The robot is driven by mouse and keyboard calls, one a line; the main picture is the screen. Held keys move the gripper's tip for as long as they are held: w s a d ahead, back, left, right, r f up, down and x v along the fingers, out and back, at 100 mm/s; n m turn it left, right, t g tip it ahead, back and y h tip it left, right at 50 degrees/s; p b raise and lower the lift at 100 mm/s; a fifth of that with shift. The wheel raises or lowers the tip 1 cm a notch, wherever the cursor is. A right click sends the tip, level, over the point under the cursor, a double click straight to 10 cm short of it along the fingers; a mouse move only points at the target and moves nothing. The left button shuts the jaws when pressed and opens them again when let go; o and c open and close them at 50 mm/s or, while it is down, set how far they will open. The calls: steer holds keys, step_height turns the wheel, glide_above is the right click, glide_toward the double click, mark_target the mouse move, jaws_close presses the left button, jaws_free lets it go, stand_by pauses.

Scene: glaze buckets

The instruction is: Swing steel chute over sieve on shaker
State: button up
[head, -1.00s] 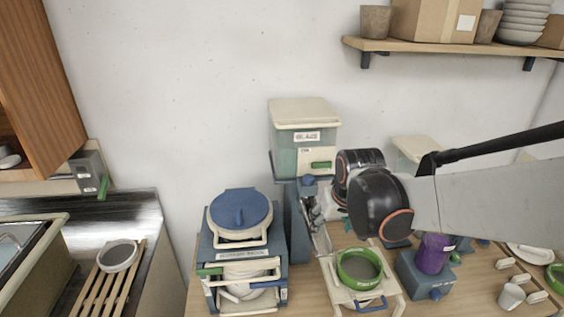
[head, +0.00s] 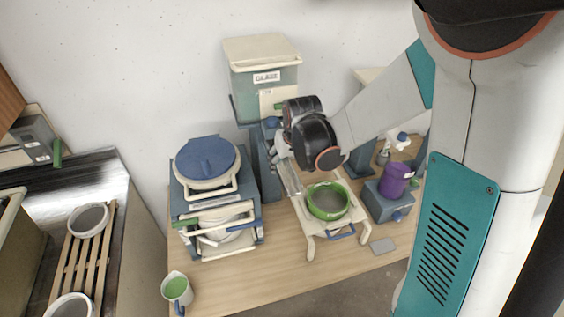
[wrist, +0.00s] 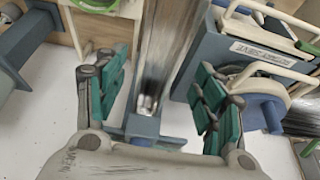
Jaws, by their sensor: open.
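The steel chute (head: 292,180) slopes down from the blue post below the glaze bin, beside the left rim of the green-ringed sieve (head: 328,201). The sieve sits on a cream stand (head: 309,229) with a blue handle, apparently the shaker. In the wrist view the shiny chute (wrist: 170,45) runs between the open, teal-padded fingers of my gripper (wrist: 160,98), with gaps on both sides. In the head view my gripper (head: 279,151) is at the chute's upper part, partly hidden by my dark wrist.
The glaze bin (head: 262,78) is behind. A purple item on a blue base (head: 385,203) is right of the sieve. A green-filled jug (head: 177,290) stands front left. The front middle table is bare.

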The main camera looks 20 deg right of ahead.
mark_target(291, 166)
steer(key=shift+x, duration=2.7)
jaws_close()
steer(key=shift+w+d+f+n+b, duration=0.1)
steer(key=shift+d+n+b, duration=0.5)
steer(key=shift+d, duration=0.35)
steer(key=w+d+n+g+y+b, duration=0.1)
steer(key=w+d+n+y+b, duration=0.2)
steer(key=w+d+n+b, duration=0.3)
steer(key=d+n, duration=0.4)
steer(key=shift+w+d+g+y, duration=0.2)
steer(key=shift+d+g+y, duration=0.1)
steer(key=shift+g+y, duration=0.1)
